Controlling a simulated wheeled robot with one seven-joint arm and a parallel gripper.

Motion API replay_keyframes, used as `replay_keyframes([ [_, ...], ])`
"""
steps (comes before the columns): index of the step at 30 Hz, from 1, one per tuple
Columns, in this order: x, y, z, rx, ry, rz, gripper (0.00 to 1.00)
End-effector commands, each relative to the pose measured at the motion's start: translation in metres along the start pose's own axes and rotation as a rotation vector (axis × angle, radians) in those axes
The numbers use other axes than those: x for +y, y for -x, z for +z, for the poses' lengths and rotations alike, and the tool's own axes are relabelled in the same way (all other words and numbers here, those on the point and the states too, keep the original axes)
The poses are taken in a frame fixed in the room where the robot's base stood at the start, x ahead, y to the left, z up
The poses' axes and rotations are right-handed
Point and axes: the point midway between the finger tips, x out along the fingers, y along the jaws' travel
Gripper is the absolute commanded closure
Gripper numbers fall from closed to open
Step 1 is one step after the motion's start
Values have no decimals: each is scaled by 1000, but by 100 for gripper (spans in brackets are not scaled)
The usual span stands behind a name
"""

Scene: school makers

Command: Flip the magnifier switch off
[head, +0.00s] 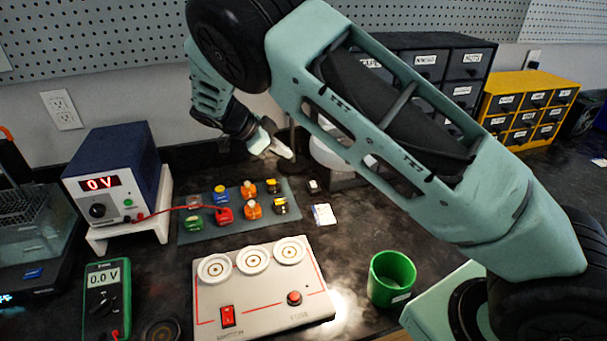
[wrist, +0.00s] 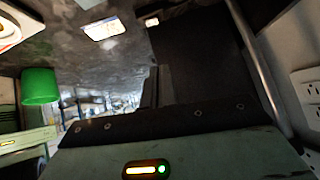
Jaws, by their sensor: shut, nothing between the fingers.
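My gripper (head: 287,154) is shut and empty, held above the bench's back part, close to a thin dark post (head: 291,132). A small black-and-white piece that looks like a switch (head: 313,186) lies on the bench to the right of and below the fingertips, apart from them; it also seems to show in the wrist view (wrist: 151,21). Whether it is on or off is too small to tell. A pale rounded thing (head: 325,155), perhaps part of the magnifier, is mostly hidden behind my arm. The wrist view does not show the fingertips clearly.
A white card (head: 324,214) lies nearby. Left is a mat (head: 190,235) with several coloured parts, beside a power supply (head: 115,185). A panel with three round sockets (head: 262,315) is in front, a green cup (head: 391,278) at right. Drawers and a pegboard wall stand behind.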

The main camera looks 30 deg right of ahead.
Motion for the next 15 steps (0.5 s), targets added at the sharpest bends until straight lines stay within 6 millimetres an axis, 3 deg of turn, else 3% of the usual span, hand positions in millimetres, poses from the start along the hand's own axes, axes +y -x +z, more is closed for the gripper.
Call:
replay_keyframes([
  [9,0,-3,0,-2,3,1,100],
  [15,1,-28,-2,-1,3,5,100],
])
